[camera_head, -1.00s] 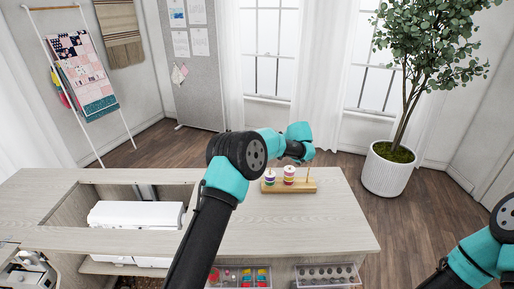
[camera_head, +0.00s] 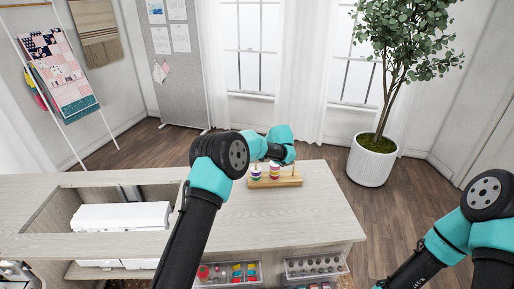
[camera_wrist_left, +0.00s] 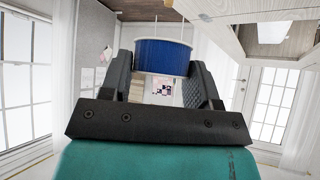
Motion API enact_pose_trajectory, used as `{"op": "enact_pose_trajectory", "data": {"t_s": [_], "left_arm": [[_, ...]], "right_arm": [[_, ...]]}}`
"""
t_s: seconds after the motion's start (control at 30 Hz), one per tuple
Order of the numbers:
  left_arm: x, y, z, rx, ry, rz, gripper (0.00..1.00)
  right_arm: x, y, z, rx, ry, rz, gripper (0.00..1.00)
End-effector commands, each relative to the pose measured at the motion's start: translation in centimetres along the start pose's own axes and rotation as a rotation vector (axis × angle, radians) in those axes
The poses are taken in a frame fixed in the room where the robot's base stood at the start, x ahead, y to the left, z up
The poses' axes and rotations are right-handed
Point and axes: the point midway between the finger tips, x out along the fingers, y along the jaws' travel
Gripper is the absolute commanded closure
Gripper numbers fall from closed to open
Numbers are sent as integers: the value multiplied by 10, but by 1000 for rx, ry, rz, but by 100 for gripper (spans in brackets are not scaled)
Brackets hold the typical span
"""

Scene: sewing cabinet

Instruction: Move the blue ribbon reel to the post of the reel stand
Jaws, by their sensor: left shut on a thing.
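The blue ribbon reel (camera_wrist_left: 162,57) sits between the two dark fingers of my left gripper (camera_wrist_left: 163,74) in the left wrist view. The fingers are shut on it from both sides. In the head view my left wrist reaches over the back of the cabinet top, close to the wooden reel stand (camera_head: 275,182). It hides the fingers and the blue reel there. The stand carries two stacks of coloured reels, a left stack (camera_head: 256,173) and a middle stack (camera_head: 274,171). A thin bare post (camera_head: 293,167) stands at its right end. My right gripper is out of view.
The cabinet top (camera_head: 300,215) is clear in front of the stand. An open well with a white machine (camera_head: 120,217) lies at the left. Clear trays of small items (camera_head: 228,274) sit below the front edge. A potted plant (camera_head: 370,163) stands on the floor beyond.

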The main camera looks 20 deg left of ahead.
Motion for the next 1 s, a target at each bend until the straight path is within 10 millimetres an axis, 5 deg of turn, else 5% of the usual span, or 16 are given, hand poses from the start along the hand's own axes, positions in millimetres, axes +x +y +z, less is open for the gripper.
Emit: {"op": "enact_pose_trajectory", "data": {"t_s": [1.0], "left_arm": [[18, 0, 19, 0, 0, 1, 67]], "right_arm": [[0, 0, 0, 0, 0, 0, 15]]}}
